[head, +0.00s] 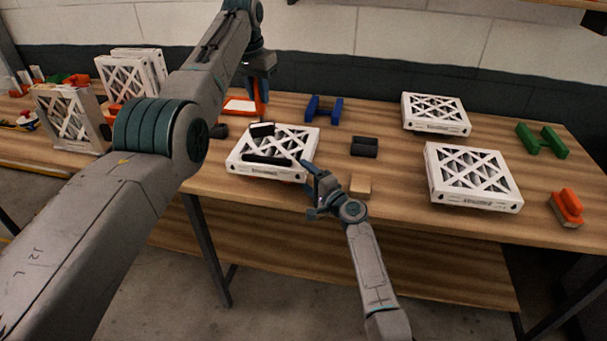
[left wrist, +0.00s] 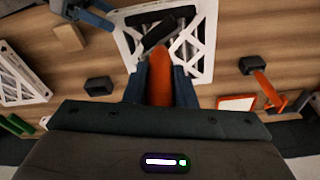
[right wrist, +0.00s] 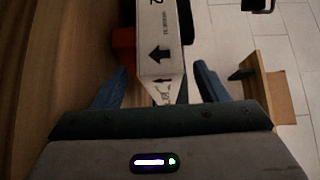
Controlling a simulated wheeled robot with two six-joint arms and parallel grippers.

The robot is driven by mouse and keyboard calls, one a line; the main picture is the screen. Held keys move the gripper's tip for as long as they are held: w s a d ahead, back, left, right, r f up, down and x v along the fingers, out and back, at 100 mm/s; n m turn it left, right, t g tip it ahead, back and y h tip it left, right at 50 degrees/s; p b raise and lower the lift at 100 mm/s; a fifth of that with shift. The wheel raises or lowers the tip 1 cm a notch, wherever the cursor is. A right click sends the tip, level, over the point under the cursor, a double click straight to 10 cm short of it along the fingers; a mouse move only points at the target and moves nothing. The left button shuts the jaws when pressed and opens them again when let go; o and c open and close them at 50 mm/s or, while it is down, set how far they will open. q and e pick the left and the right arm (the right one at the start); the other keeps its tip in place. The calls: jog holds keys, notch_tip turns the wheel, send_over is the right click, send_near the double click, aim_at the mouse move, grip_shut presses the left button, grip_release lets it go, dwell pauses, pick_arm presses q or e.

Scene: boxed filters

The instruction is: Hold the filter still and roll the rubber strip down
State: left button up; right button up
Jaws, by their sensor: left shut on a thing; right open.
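The filter (head: 238,163) is a white-framed box with a lattice top, lying flat near the table's front edge. It also shows in the left wrist view (left wrist: 208,45). A long black rubber strip (head: 268,160) lies along its front side. My left gripper (head: 260,82) is shut on an orange handle (left wrist: 160,80) above the filter's back side. A shorter black piece (head: 262,130) is below the handle; whether it is joined to it or touches the filter is unclear. My right gripper (head: 313,187) is open at the filter's front right corner. In the right wrist view, the filter's side (right wrist: 160,50) is beyond the open fingers.
A wooden block (head: 360,186) and a black block (head: 364,147) stand right of the filter. A blue stand (head: 324,109) is behind. Two other filters (head: 472,178) (head: 436,114) lie at the right. Upright filters (head: 70,117) are at the left.

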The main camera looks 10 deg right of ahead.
jog(key=shift+x, duration=1.1)
jog(key=c, duration=1.1)
